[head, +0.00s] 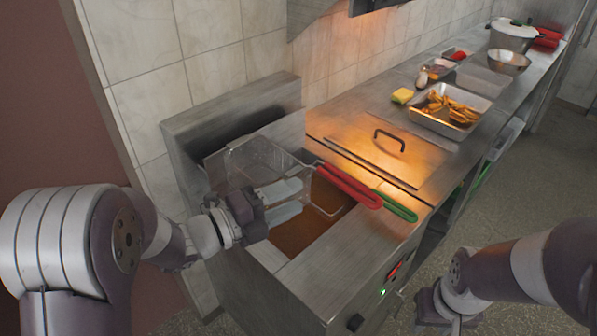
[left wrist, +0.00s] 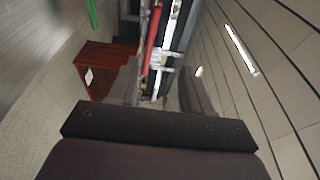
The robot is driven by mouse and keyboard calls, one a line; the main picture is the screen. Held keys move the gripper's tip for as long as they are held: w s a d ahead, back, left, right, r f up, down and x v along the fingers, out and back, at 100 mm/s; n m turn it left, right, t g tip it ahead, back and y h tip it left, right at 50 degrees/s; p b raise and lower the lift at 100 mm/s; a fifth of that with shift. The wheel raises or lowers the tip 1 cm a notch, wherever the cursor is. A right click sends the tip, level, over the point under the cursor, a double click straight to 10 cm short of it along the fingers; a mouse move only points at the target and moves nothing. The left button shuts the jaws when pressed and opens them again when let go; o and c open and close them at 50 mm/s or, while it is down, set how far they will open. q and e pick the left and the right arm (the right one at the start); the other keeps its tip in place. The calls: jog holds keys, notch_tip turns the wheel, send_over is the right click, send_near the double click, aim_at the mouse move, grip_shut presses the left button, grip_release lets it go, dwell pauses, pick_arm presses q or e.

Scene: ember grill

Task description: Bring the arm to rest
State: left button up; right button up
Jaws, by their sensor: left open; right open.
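My left gripper (head: 293,198) is over the open fryer, fingers apart, in front of the wire basket in the picture. I cannot tell whether it touches the basket. The basket (head: 258,160) hangs at the back of the fryer, with its red handle (head: 348,187) reaching out to the right. In the left wrist view my left gripper's fingers (left wrist: 158,92) are apart, with a red bar beyond and between them. My right gripper (head: 440,312) is low at the bottom right, beside the counter, partly cut off by the frame edge; its fingertips are not clear.
Brown oil (head: 305,232) fills the fryer well. A green handle (head: 396,207) lies beside the red one. A steel lid (head: 375,150) covers the counter to the right. A tray of fries (head: 449,113), a yellow sponge-like block (head: 402,96) and a pot (head: 512,38) stand farther back.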

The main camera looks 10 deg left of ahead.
pick_arm(q)
jog(key=a+f+n+g+y, duration=0.3)
jog(key=a+f+n+y, duration=0.95)
jog(key=n, duration=0.65)
jog(key=s+d+f+n+g+y, duration=0.1)
jog(key=s+d+n+g, duration=0.3)
jog(key=s, duration=0.9)
jog(key=shift+f+n+g, duration=0.2)
jog(key=shift+n+g, duration=1.6)
jog(key=shift+n, duration=0.6)
